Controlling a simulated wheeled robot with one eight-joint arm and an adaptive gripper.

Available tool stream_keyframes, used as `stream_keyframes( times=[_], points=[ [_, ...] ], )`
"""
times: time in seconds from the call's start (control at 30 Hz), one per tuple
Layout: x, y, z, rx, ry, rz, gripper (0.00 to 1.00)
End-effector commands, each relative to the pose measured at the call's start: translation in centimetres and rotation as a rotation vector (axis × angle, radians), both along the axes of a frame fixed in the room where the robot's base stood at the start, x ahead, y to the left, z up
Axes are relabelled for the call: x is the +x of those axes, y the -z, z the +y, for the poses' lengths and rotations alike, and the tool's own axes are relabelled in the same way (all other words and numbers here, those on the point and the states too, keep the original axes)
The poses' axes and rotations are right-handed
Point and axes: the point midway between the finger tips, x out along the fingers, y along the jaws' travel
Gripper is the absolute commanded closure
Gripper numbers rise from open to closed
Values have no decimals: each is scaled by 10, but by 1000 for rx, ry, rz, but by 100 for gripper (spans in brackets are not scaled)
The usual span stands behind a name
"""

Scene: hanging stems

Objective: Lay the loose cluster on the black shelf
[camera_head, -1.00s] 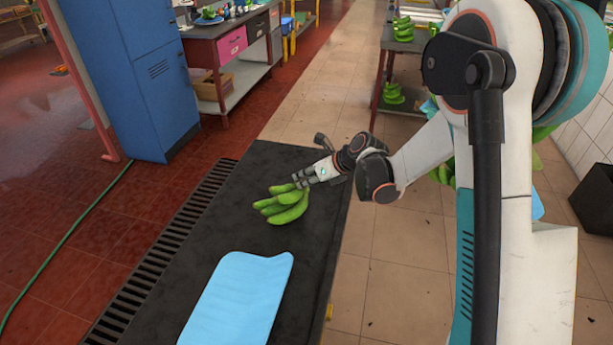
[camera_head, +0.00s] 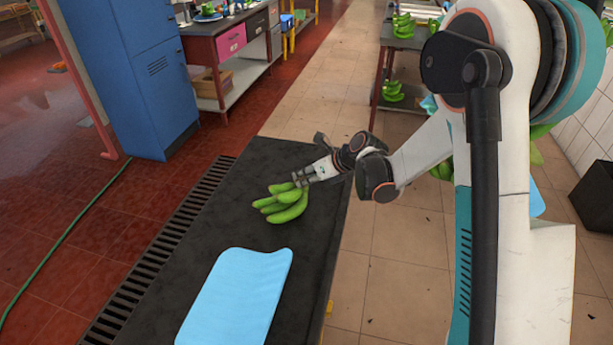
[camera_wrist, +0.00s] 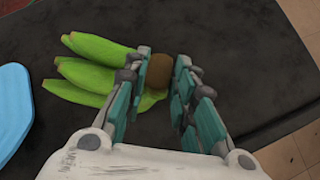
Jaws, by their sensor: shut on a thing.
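The loose cluster is a bunch of green bananas (camera_head: 283,203) at the far part of the black shelf (camera_head: 270,160). It also shows in the wrist view (camera_wrist: 90,72), its fingers pointing left and its brown cut crown between my fingers. My gripper (camera_head: 299,180) is at the crown end of the cluster, shut on it; in the wrist view my gripper (camera_wrist: 166,75) has one finger on each side of the crown. The cluster is at or just above the shelf surface; I cannot tell if its full weight rests there. My fingers hide part of the crown.
A light blue pad (camera_head: 235,300) lies on the near part of the shelf, apart from the cluster. A slotted grate (camera_head: 165,255) runs along the shelf's left side. A blue locker (camera_head: 140,80) stands beyond, left. More green bunches (camera_head: 393,92) are on a rack at the back.

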Motion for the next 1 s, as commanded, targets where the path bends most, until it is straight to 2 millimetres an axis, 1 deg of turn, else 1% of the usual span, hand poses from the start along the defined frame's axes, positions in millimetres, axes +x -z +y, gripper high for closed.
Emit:
stream_keyframes(
  times=[0.2,0.23,0.27,0.3,0.6,0.73,0.87,1.0],
  points=[
    [0,3,0,2,0,0,100],
    [0,3,0,2,0,0,69],
    [0,3,0,2,0,0,62],
    [0,3,0,2,0,0,53],
    [0,4,0,-2,0,0,52],
    [-2,0,-3,-1,1,0,52],
    [-9,-11,-11,1,1,1,52],
    [-21,-29,-26,0,3,0,52]
  ],
)
